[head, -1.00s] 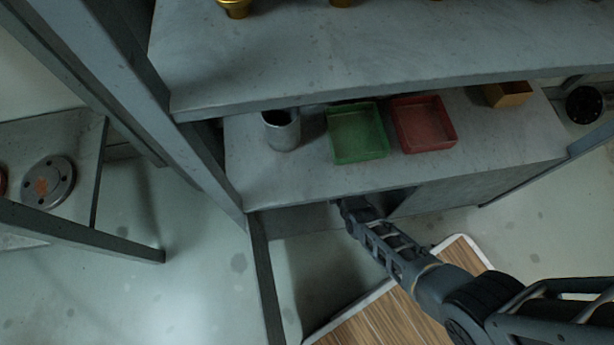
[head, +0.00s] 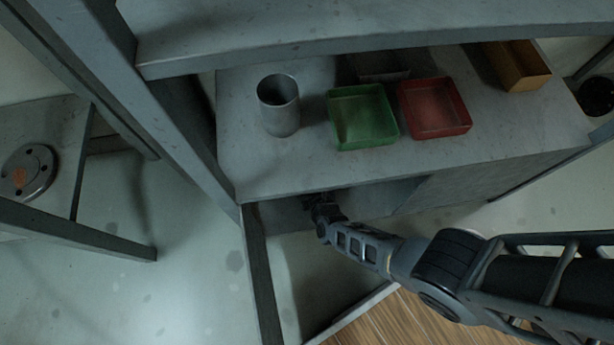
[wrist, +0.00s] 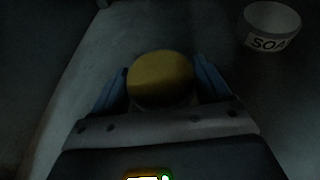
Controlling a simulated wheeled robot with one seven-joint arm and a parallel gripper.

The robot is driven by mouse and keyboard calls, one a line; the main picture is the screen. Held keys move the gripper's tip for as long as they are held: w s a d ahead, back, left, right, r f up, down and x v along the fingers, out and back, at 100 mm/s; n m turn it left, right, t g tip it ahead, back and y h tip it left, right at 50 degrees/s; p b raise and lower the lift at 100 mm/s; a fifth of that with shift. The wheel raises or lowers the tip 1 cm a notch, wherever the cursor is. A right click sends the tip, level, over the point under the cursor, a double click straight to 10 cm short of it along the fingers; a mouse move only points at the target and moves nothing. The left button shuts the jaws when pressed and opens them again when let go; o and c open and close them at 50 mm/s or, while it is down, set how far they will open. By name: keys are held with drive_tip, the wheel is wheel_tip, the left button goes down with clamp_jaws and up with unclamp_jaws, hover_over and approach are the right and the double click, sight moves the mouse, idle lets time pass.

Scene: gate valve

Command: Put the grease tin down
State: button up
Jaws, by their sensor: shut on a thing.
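The grease tin (wrist: 160,78) shows in the wrist view as a rounded thing with a dull yellow top. My gripper (wrist: 162,95) is shut on it, with a blue finger on each side. In the head view my gripper (head: 318,203) reaches under the front edge of the shelf with the trays. The tin cannot be made out there. The wrist view is dark, and I cannot tell whether the tin touches the surface below it.
A white tub marked "SOA" (wrist: 272,26) stands at the upper right of the wrist view. On the shelf above my gripper are a grey cup (head: 279,106), a green tray (head: 362,117), a red tray (head: 434,107) and an ochre box (head: 515,66).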

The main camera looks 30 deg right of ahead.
drive_tip(key=shift+f, duration=0.25)
drive_tip(key=o, duration=1.2)
drive_tip(key=shift+c, duration=0.2)
drive_tip(key=p+v, duration=0.5)
drive_tip(key=v, duration=0.6)
drive_tip(key=shift+s+r, duration=0.1)
drive_tip(key=shift+r, duration=0.15)
drive_tip(key=shift+s+a+r, duration=0.1)
drive_tip(key=shift+s, duration=0.3)
